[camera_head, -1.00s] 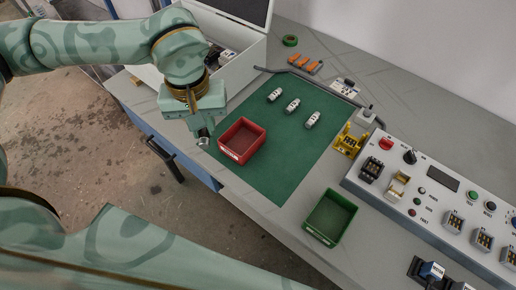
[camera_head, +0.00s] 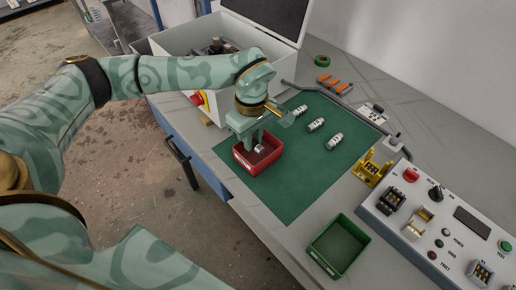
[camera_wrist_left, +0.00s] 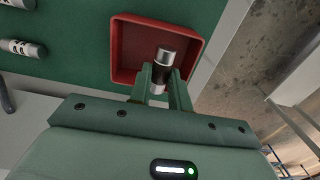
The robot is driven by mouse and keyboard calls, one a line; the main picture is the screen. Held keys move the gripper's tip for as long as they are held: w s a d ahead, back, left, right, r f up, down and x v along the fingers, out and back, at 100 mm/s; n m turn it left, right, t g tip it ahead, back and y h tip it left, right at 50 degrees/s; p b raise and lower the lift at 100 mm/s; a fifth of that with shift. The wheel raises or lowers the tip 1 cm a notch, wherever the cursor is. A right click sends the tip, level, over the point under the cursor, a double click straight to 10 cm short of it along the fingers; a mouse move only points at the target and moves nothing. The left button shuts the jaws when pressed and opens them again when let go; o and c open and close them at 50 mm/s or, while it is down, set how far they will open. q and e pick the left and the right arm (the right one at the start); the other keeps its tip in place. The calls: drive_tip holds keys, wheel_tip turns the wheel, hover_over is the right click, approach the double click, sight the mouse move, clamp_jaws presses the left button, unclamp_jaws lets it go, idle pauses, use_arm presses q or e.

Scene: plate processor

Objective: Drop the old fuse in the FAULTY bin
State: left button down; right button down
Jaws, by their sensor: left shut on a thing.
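My left gripper (camera_head: 258,146) is over the red bin (camera_head: 262,168) on the green mat. It is shut on the old fuse (camera_wrist_left: 163,66), a small cylinder with silver ends and a dark middle. In the left wrist view the fuse shows between the two fingers (camera_wrist_left: 162,82), with the red bin (camera_wrist_left: 124,46) behind it. The fuse also shows small in the head view (camera_head: 259,149). The label on the bin's front cannot be read. My right gripper is not in view.
Several similar fuses (camera_head: 316,125) lie on the green mat (camera_head: 300,185) right of the red bin. An empty green bin (camera_head: 338,246) stands nearer the front. The control panel (camera_head: 445,228) is at the right, with a yellow holder (camera_head: 371,170) beside it. An open white case (camera_head: 172,44) stands behind.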

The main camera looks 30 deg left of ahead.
sight(257, 155)
use_arm(q)
drive_tip(key=shift+w+d+f, duration=0.2)
drive_tip(key=shift+w+f, duration=0.1)
drive_tip(key=shift+f, duration=0.1)
drive_tip(key=f+b, duration=0.1)
drive_tip(key=f, duration=0.1)
drive_tip(key=f+b, duration=0.1)
drive_tip(key=shift+w+d+f, duration=0.1)
drive_tip(key=shift+w+f, duration=0.1)
drive_tip(key=shift+f, duration=0.2)
drive_tip(key=shift+r, duration=0.2)
drive_tip(key=shift+f, duration=0.15)
drive_tip(key=c, duration=1.3)
unclamp_jaws()
wheel_tip(257, 155, up, 12)
drive_tip(key=p, duration=0.4)
